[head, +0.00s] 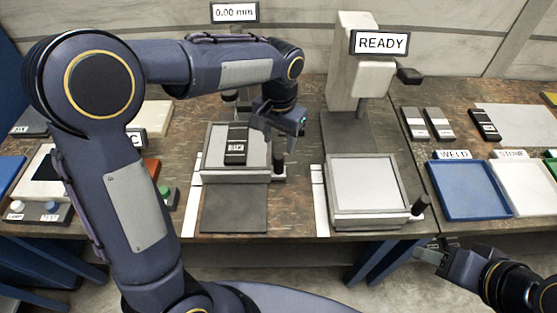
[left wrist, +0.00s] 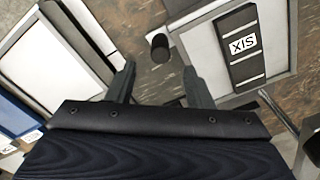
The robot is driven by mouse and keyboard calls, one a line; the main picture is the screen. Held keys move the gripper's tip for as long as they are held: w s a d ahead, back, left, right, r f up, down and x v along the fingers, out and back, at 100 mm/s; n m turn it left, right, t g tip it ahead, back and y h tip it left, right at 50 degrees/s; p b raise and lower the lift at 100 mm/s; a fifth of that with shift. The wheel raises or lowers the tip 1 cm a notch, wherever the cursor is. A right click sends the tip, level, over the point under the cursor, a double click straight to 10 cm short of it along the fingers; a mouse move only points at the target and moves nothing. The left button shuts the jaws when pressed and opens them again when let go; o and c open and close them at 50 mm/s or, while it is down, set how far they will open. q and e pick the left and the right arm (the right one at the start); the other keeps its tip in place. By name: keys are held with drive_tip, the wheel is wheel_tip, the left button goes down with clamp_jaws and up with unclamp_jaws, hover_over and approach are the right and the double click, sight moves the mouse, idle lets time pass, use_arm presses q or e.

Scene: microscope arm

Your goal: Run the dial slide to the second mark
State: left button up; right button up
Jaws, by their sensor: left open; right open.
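The left slide stage (head: 210,177) is a pale square plate on a dark base under a display (head: 234,12) reading 0.00 mm. A black block with a white label (head: 236,145) lies on the plate; the block also shows in the left wrist view (left wrist: 240,45). A black upright knob (head: 278,160) stands at the stage's right side; it shows ahead of the fingers in the left wrist view (left wrist: 158,48). My left gripper (head: 293,122) is open and empty, above and slightly right of the knob, apart from it. My right gripper (head: 432,256) is open and empty beyond the table's front edge.
A second stage (head: 368,187) with its own knob (head: 421,205) stands to the right, below a READY sign (head: 381,43). Blue (head: 470,190) and white trays lie further right. Several dark blocks lie behind them. Button boxes (head: 35,210) sit at left.

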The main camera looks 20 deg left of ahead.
sight(279, 156)
use_arm(q)
wheel_tip(279, 156, down, 7)
idle(0.3)
clamp_jaws()
idle(0.3)
